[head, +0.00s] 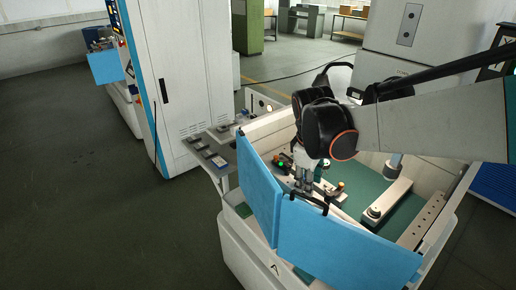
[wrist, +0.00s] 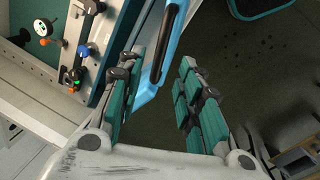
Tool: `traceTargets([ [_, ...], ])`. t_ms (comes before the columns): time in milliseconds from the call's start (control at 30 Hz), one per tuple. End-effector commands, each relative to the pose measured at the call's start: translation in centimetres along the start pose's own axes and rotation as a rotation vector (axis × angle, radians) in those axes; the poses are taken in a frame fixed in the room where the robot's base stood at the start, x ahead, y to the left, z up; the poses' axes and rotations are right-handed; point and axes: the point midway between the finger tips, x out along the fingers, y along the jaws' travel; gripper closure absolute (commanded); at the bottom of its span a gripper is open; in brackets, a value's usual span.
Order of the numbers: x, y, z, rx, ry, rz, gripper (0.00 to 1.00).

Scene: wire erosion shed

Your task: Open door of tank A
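The near white tank (head: 235,235) has a green-lined interior and two light-blue panels meeting at a corner: a left panel (head: 258,190) and a front panel (head: 345,248). A black bar handle (head: 308,203) sits at the front panel's top edge, near the corner. My gripper (head: 305,186) points down just above the handle. In the wrist view, my gripper (wrist: 157,72) is open, and a black handle (wrist: 170,35) on a blue panel (wrist: 146,93) shows in the gap between its fingers. Contact cannot be told.
Clamps and fixtures (head: 374,212) stand inside the tank. A shelf with small parts (head: 210,155) adjoins its left side, by a tall white cabinet (head: 190,75). Another machine with a blue panel (head: 105,66) stands at far left. The floor (head: 90,200) at left is clear.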

Motion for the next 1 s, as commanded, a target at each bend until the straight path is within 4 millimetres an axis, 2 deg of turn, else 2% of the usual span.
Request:
traceTargets([
  [100,2.4,0.1,-0.1,0.000,0.000,0.000,0.67],
  [300,5.0,0.0,-0.1,-0.001,0.000,0.000,0.67],
  [500,6.0,0.0,-0.1,-0.001,0.000,0.000,0.67],
  [767,6.0,0.0,0.0,-0.001,0.000,0.000,0.67],
  [900,6.0,0.0,0.0,-0.001,0.000,0.000,0.99],
  [1000,6.0,0.0,0.0,0.000,0.000,0.000,1.00],
])
